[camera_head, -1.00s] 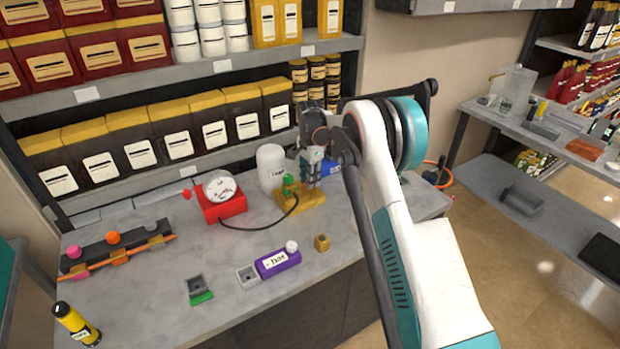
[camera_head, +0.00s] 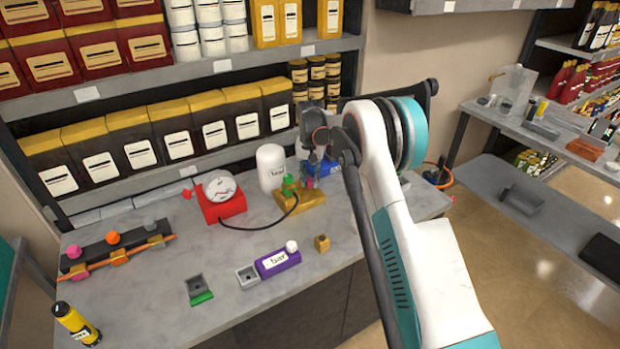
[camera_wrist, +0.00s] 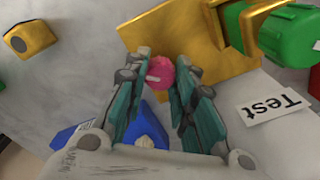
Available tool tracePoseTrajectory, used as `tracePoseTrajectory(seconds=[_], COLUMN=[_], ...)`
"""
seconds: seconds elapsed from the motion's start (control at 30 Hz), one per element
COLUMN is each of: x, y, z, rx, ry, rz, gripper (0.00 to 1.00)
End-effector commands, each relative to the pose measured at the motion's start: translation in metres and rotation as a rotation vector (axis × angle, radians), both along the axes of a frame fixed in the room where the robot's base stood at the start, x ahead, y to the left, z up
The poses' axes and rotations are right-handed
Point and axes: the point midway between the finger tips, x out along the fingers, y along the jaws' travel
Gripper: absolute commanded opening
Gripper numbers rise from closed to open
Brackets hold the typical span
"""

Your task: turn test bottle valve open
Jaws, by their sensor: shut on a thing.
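The white test bottle (camera_head: 270,167) stands upright at the back of the counter in the head view, left of my gripper (camera_head: 313,170). Its "Test" label (camera_wrist: 272,105) shows at the right of the wrist view. A yellow block (camera_head: 313,198) sits beside it, with a green fitting (camera_head: 288,186) on top; the block (camera_wrist: 190,38) also shows in the wrist view. My gripper (camera_wrist: 163,80) is shut on a round pink knob (camera_wrist: 160,73) with a pale mark, held between its fingertips near the yellow block. In the head view the fingers largely hide the knob.
A red gauge (camera_head: 220,198) with a dark hose stands left of the yellow block. A blue object (camera_head: 322,173) lies behind my gripper. A purple box (camera_head: 278,263) and a small brass block (camera_head: 322,243) are nearer the front. Shelves of boxes rise behind the counter.

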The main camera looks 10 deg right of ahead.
Motion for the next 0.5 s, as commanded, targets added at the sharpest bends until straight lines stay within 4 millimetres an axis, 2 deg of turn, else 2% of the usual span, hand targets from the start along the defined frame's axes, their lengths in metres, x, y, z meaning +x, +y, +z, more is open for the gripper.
tracePoseTrajectory(seconds=[0.5], x=[0.0007], y=[0.0002], z=[0.0008], rx=[0.001], ry=[-0.002], rz=[0.458], gripper=[0.00])
